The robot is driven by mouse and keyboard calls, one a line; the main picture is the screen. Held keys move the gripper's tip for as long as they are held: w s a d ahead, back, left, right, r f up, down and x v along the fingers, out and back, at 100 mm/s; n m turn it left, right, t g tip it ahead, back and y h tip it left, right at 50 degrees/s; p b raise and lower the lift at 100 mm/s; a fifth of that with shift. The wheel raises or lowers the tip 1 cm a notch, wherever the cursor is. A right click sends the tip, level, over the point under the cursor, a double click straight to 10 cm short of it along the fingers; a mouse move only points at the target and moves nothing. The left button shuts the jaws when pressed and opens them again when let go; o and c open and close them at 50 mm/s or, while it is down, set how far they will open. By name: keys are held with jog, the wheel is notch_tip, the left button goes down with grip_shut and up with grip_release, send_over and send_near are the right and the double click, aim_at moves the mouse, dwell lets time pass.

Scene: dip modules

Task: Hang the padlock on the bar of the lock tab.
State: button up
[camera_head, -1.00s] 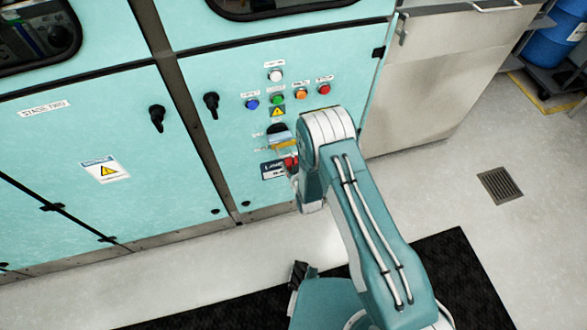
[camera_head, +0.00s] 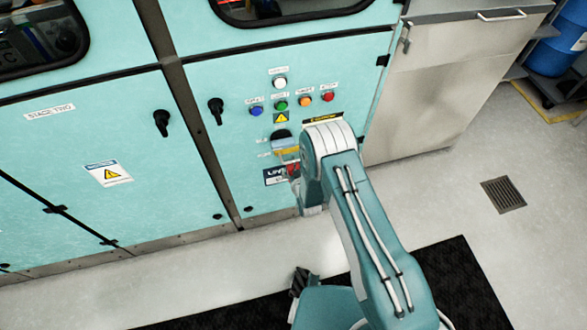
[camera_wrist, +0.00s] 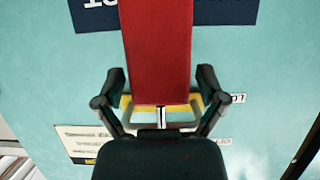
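The padlock is red with a grey shackle. In the wrist view its body (camera_wrist: 156,50) fills the upper middle, between the fingers of my gripper (camera_wrist: 160,85). The fingers look closed against its sides. The shackle (camera_wrist: 161,118) points down in that view and passes in front of a yellow strip, seemingly the lock tab (camera_wrist: 127,104). Whether the shackle is around the bar or only before it, I cannot tell. In the head view the padlock (camera_head: 293,170) shows as a small red patch just below the yellow tab (camera_head: 287,153). My arm hides most of the gripper there.
The teal cabinet panel (camera_head: 240,185) stands right behind the padlock. Coloured buttons (camera_head: 281,104) sit above, a dark label (camera_head: 275,177) beside it. A black handle (camera_head: 216,110) sticks out to the left. A steel cabinet (camera_head: 430,90) stands to the right.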

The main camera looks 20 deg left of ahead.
jog(key=shift+s, duration=0.1)
dwell(0.3)
jog(key=v, duration=1.2)
jog(key=w+d+r+m+h, duration=0.25)
jog(key=w+r, duration=0.55)
jog(key=r, duration=0.6)
jog(key=d+r+g+h, duration=0.1)
jog(key=d+r, duration=0.4)
jog(key=r, duration=0.3)
jog(key=d+r+g+h, duration=0.1)
jog(key=d+r, duration=0.4)
jog(key=r, duration=0.2)
jog(key=s+d+r+m+g+h, duration=0.2)
jog(key=s+d+r, duration=0.7)
jog(key=s+r, duration=0.25)
jog(key=s+d+r+m+g, duration=0.1)
jog(key=s+d+r, duration=0.1)
jog(key=s, duration=0.5)
jog(key=s+d+r, duration=0.2)
jog(key=s, duration=0.5)
jog(key=shift+s+d+r+m+g, duration=0.25)
jog(key=shift+d+r+m+g, duration=0.1)
jog(key=shift+d+g, duration=0.05)
jog(key=shift+h, duration=0.25)
